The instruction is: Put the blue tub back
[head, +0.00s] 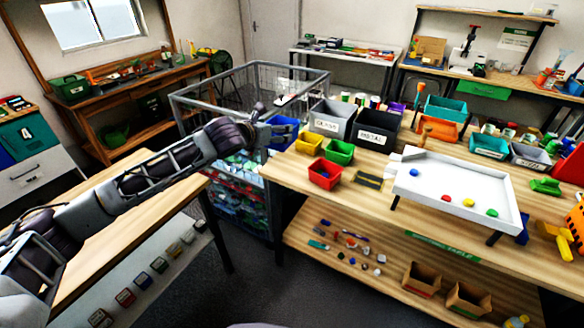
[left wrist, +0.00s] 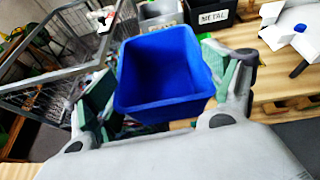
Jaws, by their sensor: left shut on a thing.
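The blue tub (head: 284,131) is at the end of my left arm in the head view, by the left end of the long wooden bench. My left gripper (head: 271,128) is shut on it. In the left wrist view the tub (left wrist: 163,80) sits between the green-padded fingers of the gripper (left wrist: 165,92); it is upright or slightly tilted and its inside looks empty. A yellow tub (head: 308,143), a green tub (head: 339,152) and a red tub (head: 325,174) stand on the bench just right of it. Whether the blue tub touches the bench is unclear. My right gripper is out of view.
A wire cage (head: 180,100) stands left of and behind the tub. A grey bin (head: 328,123) and a black METAL bin (head: 374,138) stand behind the small tubs. A white tray (head: 456,187) with coloured pieces stands further right. Bare wood shows left of the red tub.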

